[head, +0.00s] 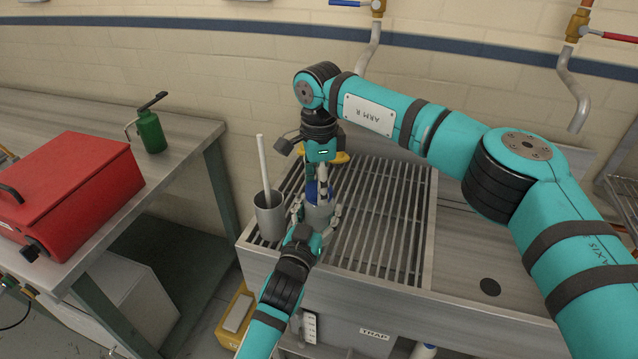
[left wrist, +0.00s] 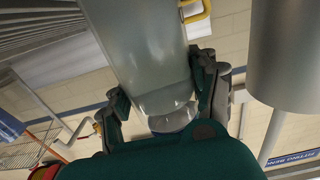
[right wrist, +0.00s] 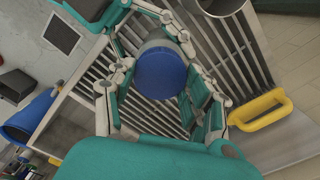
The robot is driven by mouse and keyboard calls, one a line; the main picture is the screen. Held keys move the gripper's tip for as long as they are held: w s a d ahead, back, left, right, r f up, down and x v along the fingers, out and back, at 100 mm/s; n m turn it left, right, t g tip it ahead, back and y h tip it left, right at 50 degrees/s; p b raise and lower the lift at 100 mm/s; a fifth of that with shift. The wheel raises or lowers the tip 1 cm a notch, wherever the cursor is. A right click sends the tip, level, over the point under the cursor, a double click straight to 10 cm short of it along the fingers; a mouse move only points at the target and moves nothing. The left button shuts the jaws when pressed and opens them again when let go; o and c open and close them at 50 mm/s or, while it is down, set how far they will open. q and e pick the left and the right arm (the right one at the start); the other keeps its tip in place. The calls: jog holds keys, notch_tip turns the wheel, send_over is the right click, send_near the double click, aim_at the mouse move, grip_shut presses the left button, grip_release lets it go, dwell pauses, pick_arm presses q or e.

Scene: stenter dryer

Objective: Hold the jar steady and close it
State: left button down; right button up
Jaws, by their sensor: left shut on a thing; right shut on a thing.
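The jar (head: 318,213) is a grey, translucent cylinder standing on the slatted sink grate. My left gripper (head: 318,228) is shut around its body from the front; the jar also fills the middle of the left wrist view (left wrist: 140,50). The blue lid (head: 313,191) is at the jar's top, and its round face shows in the right wrist view (right wrist: 161,73). My right gripper (head: 322,187) comes down from above and is shut on the lid, with fingers on both sides of it. Whether the lid is fully seated is hidden.
A grey metal cup (head: 270,215) with a white rod (head: 263,160) stands just left of the jar. A yellow handle (right wrist: 262,109) lies behind the jar. The grate (head: 385,215) is clear to the right. A red case (head: 70,190) and green can (head: 151,132) stand on the left bench.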

jog(key=m, duration=0.7)
jog(key=shift+m, duration=0.4)
jog(key=m, duration=1.9)
jog(key=shift+w+m, duration=0.1)
jog(key=shift+m, duration=0.3)
jog(key=o, duration=1.4)
notch_tip(320, 180, up, 12)
jog(key=shift+f, duration=0.1)
